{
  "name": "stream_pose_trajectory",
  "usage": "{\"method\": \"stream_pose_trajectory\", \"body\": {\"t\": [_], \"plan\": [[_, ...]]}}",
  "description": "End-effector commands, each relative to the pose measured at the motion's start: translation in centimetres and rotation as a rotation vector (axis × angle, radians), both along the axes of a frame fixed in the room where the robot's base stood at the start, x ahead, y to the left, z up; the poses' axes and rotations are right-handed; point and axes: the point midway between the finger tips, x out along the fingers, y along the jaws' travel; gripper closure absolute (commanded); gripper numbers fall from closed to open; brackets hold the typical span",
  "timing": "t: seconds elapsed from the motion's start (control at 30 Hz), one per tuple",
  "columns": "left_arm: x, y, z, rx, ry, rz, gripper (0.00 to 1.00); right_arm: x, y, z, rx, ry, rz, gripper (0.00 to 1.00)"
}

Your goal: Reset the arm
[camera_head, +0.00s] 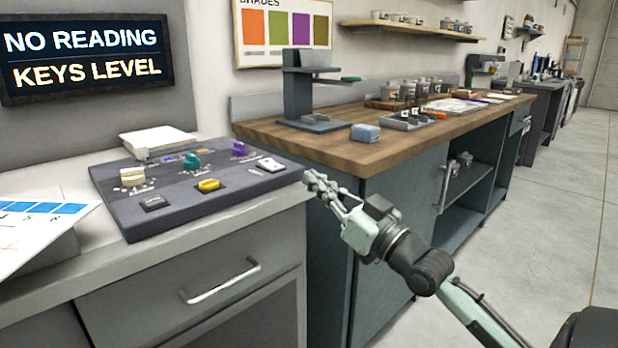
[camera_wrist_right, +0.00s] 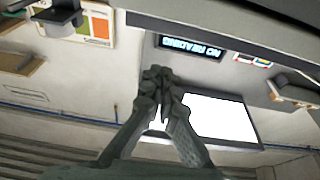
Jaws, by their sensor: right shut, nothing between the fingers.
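My right gripper (camera_head: 318,184) is shut and empty. Its fingertips are just off the right edge of the dark control panel (camera_head: 120,213), close to the white key. In the right wrist view the closed fingers (camera_wrist_right: 161,80) point up at the middle, with no object between them. The panel lies on the light counter and carries a cream knob (camera_head: 132,177), a teal knob (camera_head: 191,161), a purple knob (camera_head: 239,148), a yellow key (camera_head: 208,185), a dark key (camera_head: 154,203) and a white key (camera_head: 270,165). My left gripper is not in view.
A lit sign (camera_head: 84,55) reading "NO READING KEYS LEVEL" hangs behind the counter. A sheet with blue squares (camera_head: 40,228) stands at the left. A wooden-topped workbench (camera_head: 330,151) holds a grey stand (camera_head: 298,95), a blue block (camera_head: 365,132) and jars. The floor at right is clear.

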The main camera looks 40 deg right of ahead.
Motion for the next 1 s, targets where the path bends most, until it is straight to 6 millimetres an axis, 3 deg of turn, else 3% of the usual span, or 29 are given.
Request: {"method": "stream_pose_trajectory", "body": {"t": [0.53,0.67,0.77,0.9,1.0], "plan": [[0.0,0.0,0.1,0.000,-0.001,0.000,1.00,0.0,0.0,0.0,-0.001,0.000,0.000,1.00],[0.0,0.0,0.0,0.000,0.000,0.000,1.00,0.3,-0.1,-1.7,-0.003,0.042,-0.008,1.00],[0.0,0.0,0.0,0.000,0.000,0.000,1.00,1.0,0.1,-6.1,-0.010,0.152,-0.022,1.00],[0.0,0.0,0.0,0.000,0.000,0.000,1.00,1.2,0.8,-16.1,-0.033,0.403,-0.049,1.00],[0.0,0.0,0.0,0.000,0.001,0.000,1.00,0.1,1.8,-23.8,-0.054,0.601,-0.063,1.00]]}}
